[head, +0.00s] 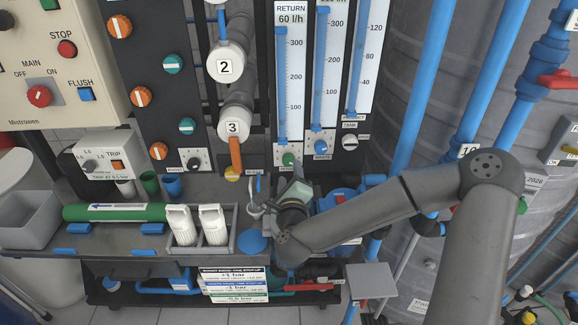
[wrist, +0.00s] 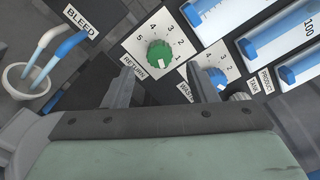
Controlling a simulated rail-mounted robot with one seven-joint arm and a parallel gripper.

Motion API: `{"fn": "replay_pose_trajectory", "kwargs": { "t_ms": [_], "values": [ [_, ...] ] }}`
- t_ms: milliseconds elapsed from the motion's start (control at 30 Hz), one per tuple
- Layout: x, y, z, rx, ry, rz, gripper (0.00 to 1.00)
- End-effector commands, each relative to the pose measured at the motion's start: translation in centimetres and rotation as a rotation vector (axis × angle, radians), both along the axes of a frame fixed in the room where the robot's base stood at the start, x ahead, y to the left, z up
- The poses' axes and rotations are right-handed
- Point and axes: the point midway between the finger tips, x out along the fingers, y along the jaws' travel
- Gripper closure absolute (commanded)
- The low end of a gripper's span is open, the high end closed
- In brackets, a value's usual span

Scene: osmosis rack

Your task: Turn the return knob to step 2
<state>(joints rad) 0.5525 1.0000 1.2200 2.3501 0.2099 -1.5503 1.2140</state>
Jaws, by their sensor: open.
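The green return knob (wrist: 160,54) sits on a white plate with a numbered scale, above the label RETURN, in the wrist view. In the head view the return knob (head: 289,159) is a small green spot below the RETURN flow tube. My gripper (wrist: 160,90) is open and empty. Its two fingers are spread, with the knob beyond and between them, apart from both. In the head view my gripper (head: 294,192) is just below the knob, partly hidden by my arm.
The blue waste knob (wrist: 217,78) is close to the right finger. A pale knob (head: 349,142) lies farther right. At left, thin tubes enter a white cup (wrist: 28,78) near the BLEED label. Two white filter cartridges (head: 212,224) stand in a grey tray on the bench.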

Motion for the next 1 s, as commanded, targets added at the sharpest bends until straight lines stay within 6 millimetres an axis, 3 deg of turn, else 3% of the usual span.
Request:
{"fn": "replay_pose_trajectory", "kwargs": {
  "t_ms": [100,300,733,900,1000],
  "values": [
    [2.5,0.1,0.1,0.002,0.0,-0.003,0.48],
    [5.2,0.3,0.0,0.001,0.0,-0.002,0.48],
    [6.1,0.4,0.0,0.0,0.0,0.0,0.48],
    [6.1,0.4,0.0,0.0,0.0,0.0,0.93],
    [6.1,0.4,0.0,0.0,0.0,0.0,0.93]
  ]
}}
